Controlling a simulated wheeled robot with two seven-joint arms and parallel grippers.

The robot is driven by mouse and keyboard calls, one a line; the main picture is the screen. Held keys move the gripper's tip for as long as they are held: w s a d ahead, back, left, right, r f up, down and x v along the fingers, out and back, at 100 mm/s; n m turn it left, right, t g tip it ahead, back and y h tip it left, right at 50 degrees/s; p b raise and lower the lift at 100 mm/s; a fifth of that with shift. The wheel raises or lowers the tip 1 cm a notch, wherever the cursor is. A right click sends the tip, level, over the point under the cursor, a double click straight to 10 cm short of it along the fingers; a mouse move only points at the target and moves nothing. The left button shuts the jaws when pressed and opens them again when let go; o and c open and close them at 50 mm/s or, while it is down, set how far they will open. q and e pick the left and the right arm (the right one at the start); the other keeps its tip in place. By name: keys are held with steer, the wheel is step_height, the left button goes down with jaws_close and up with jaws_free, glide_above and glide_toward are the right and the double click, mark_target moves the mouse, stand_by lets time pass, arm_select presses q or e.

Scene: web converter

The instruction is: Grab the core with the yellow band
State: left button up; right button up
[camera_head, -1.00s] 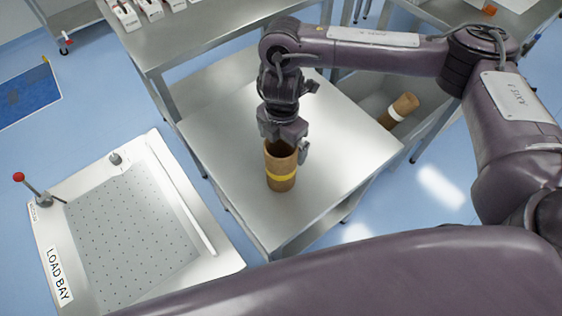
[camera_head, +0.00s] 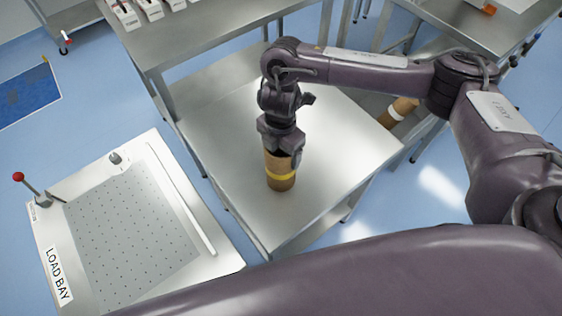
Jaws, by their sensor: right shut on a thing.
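The core with the yellow band (camera_head: 281,180) is a brown cardboard tube standing upright on the steel table (camera_head: 225,130). Its yellow band is near its lower end. My right gripper (camera_head: 281,152) points down over the top of the core and is shut on it; the fingers hide the upper rim. The core appears to rest on the table still. My left gripper does not show.
Another brown core with a white band (camera_head: 397,112) leans in a bin behind the table at the right. The load bay (camera_head: 130,230), a perforated plate with a red-knobbed lever (camera_head: 20,177), lies at the left. The table around the core is clear.

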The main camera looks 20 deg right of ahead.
steer(key=shift+c, duration=0.8)
